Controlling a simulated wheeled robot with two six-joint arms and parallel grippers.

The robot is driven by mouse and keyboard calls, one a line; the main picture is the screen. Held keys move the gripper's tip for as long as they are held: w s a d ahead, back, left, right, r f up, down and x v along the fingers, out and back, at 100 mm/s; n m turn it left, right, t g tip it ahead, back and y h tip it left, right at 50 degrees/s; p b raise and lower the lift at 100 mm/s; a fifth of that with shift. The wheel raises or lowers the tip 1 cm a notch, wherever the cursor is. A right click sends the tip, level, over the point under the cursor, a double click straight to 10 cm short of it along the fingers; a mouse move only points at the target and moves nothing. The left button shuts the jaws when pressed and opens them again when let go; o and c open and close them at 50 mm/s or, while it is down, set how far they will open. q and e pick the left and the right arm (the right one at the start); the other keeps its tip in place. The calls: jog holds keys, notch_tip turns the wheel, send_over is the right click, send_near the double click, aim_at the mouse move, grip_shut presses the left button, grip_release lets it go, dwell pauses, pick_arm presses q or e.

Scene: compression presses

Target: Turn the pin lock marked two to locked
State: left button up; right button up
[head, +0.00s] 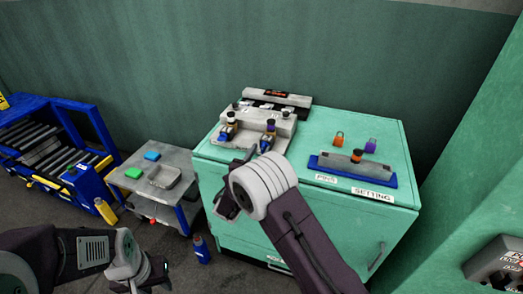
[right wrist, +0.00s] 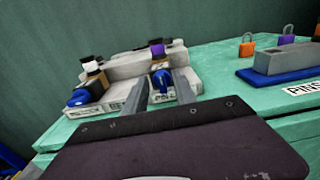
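Two pin locks with blue handles stand on a grey block (head: 256,121) at the left of the green cabinet top. The left lock (head: 228,131) has an orange-brown collar; it also shows in the right wrist view (right wrist: 78,98). The right lock (head: 268,138) shows a purple collar in the right wrist view (right wrist: 157,47). Their labels are too small to read, so I cannot tell which is marked two. My right gripper (right wrist: 160,76) is open, its fingers either side of the right lock's blue handle; contact is unclear. My left gripper (head: 152,275) is low at bottom left, finger state unclear.
A blue-based grey fixture (head: 350,167) and orange and purple padlocks (head: 339,139) occupy the cabinet's right side. A grey cart (head: 160,170) with green and blue blocks stands left, beside a blue roller rack (head: 45,150). A blue bottle (head: 201,250) stands on the floor.

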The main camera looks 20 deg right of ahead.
jog(key=shift+x, duration=0.85)
jog(key=shift+r, duration=0.1)
grip_shut()
jog(key=shift+d+m+b, duration=0.1)
jog(key=shift+m+b, duration=0.2)
jog(key=shift+b, duration=0.3)
jog(key=m+b, duration=0.2)
jog(key=b, duration=0.2)
jog(key=f+m+b, duration=0.1)
jog(key=m+b, duration=0.2)
jog(key=b, duration=0.1)
jog(key=m+b, duration=0.2)
jog(key=b, duration=0.2)
jog(key=shift+s+d+f+m, duration=0.2)
jog(key=shift+s+d+m, duration=0.1)
jog(key=shift+d, duration=0.05)
jog(key=m+b, duration=0.2)
jog(key=b, duration=0.3)
jog(key=m+b, duration=0.3)
jog(key=b, duration=0.2)
jog(key=m+b, duration=0.3)
jog(key=b, duration=0.2)
jog(key=shift+s+d+f, duration=0.15)
jog(key=shift+f, duration=0.15)
jog(key=shift+r+m+b, duration=0.2)
jog(key=shift+m+b, duration=0.8)
jog(key=shift+b, duration=0.1)
